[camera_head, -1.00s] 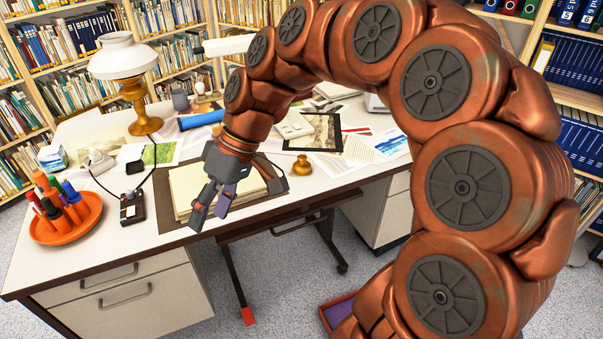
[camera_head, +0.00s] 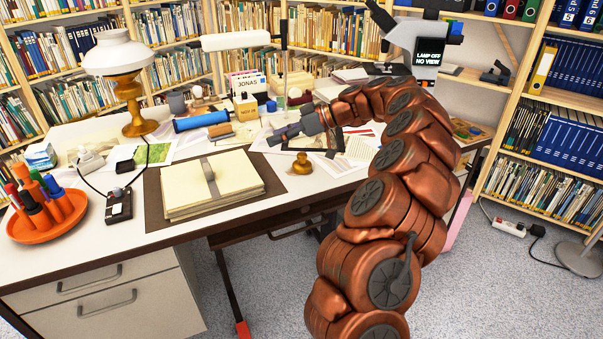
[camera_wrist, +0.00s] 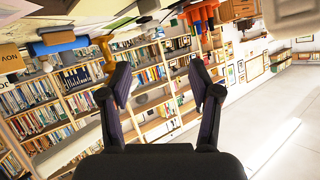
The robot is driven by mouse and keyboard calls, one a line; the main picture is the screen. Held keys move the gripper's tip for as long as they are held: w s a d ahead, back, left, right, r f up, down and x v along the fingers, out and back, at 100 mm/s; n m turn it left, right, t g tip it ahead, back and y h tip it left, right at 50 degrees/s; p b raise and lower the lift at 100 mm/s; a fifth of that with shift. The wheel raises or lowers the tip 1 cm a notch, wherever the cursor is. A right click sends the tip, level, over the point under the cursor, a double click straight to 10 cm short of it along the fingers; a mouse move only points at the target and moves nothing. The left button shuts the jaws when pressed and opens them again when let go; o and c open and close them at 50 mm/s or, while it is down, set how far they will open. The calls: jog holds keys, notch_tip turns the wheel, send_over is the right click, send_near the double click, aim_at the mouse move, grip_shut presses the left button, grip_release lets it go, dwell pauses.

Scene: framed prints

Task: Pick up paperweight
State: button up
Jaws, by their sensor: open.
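A small brass knob-shaped object (camera_head: 302,163), possibly the paperweight, stands on the desk right of the open notebook (camera_head: 222,186). I cannot be sure that it is the paperweight. My gripper (camera_head: 275,136) is above the desk, behind and left of the brass object and apart from it, pointing left. In the wrist view my gripper (camera_wrist: 160,88) has its two dark fingers spread with nothing between them. That view looks across toward the bookshelves, and no paperweight can be made out in it.
A lamp (camera_head: 128,75) with a brass base stands at the back left of the desk. An orange tray (camera_head: 48,232) of pens and a black box (camera_head: 118,207) are at the front left.

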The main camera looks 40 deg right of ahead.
aim_at(304, 155)
jog(key=d+f+t+b, duration=0.1)
jog(key=d+f, duration=0.2)
jog(key=d, duration=0.2)
jog(key=s+d+f+t+h+b, duration=0.1)
jog(key=d+f, duration=0.2)
jog(key=d, duration=0.2)
jog(key=d+f+t+h, duration=0.1)
jog(key=d+f, duration=0.2)
jog(key=d, duration=0.3)
jog(key=shift+s+f+m+b, duration=0.1)
jog(key=shift+s+m+b, duration=0.2)
jog(key=shift+b, duration=0.1)
jog(key=shift+d+f+h, duration=0.15)
jog(key=shift+h, duration=0.15)
jog(key=shift+w+f, duration=0.15)
jog(key=shift+w, duration=0.15)
jog(key=shift+x, duration=3.5)
jog(key=shift+s, duration=0.1)
grip_shut()
jog(key=shift+r, duration=0.25)
